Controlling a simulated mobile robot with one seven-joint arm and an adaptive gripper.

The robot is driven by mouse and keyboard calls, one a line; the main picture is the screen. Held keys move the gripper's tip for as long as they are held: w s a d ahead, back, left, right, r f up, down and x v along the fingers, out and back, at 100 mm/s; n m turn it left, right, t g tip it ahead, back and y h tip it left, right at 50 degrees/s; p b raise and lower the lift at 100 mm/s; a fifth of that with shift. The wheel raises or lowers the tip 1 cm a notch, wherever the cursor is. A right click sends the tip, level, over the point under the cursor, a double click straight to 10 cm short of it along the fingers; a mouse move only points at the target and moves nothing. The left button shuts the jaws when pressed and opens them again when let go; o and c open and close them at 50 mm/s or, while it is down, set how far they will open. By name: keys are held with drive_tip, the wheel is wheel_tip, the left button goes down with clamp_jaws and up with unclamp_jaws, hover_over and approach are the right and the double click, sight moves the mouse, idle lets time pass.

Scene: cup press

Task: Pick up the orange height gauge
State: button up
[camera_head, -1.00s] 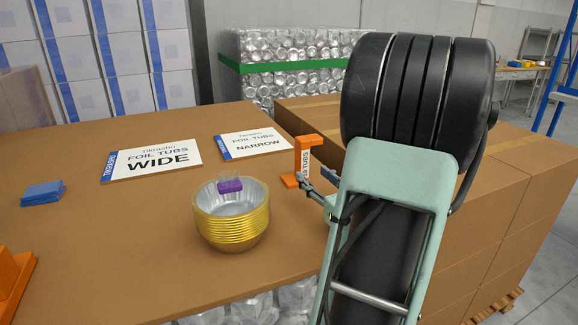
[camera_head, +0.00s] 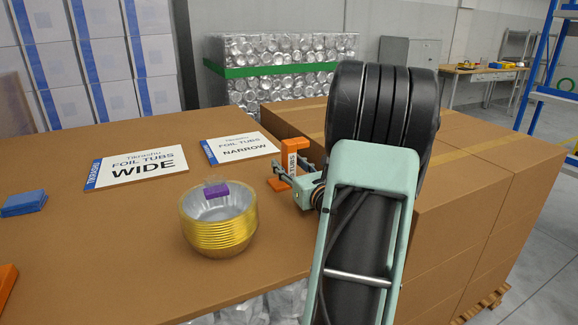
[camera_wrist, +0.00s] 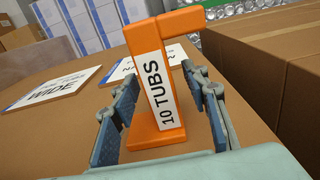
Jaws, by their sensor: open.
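The orange height gauge (camera_head: 291,160) stands upright on the brown table near its right side. It has a white label reading "TUBS", and in the wrist view the gauge (camera_wrist: 176,23) reads "10 TUBS". My gripper (camera_head: 283,173) is open at the gauge. In the wrist view the two fingers of my gripper (camera_wrist: 164,112) are on either side of the gauge's lower body, with visible gaps. The gauge's top arm reaches to the right above the fingers. My arm hides part of the table to the right in the head view.
A stack of gold-rimmed foil tubs (camera_head: 219,225) with a purple block (camera_head: 216,190) stands left of my gripper. The WIDE sign (camera_head: 137,167) and NARROW sign (camera_head: 239,147) lie behind. Cardboard boxes (camera_head: 480,190) are close on the right. A blue block (camera_head: 23,203) lies far left.

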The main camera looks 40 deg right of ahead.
clamp_jaws()
idle(0.3)
drive_tip(key=shift+r, duration=0.1)
